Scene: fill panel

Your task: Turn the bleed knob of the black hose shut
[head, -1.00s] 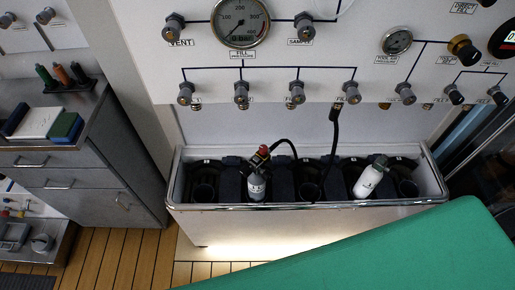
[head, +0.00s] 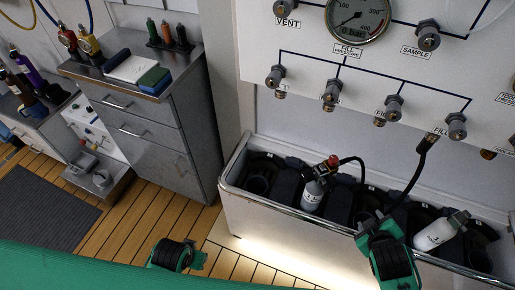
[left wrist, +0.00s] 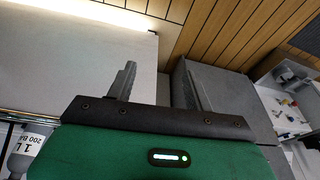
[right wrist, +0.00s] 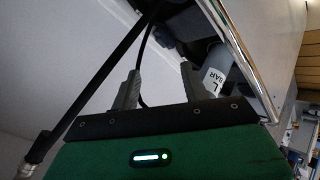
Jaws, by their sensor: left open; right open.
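The black hose (head: 403,188) hangs from a fill outlet at the panel's right and runs down into the trough behind my right gripper. A black hose also arches from the red-topped valve (head: 331,162) of a grey cylinder (head: 312,194); whether both are one hose is hidden. The red knob there is small; its turn position cannot be told. My right gripper (head: 372,220) is open and empty at the trough's front edge, right of that cylinder. In the right wrist view, the hose (right wrist: 100,75) passes left of its fingers. My left gripper (head: 180,255) is open and empty, low over the floor.
The trough (head: 275,222) holds black dividers and a white cylinder (head: 440,231) leaning right of my right gripper. The panel (head: 300,120) with gauge (head: 358,18) and several valve knobs stands above. A grey drawer cabinet (head: 160,140) stands left, with open wooden floor before it.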

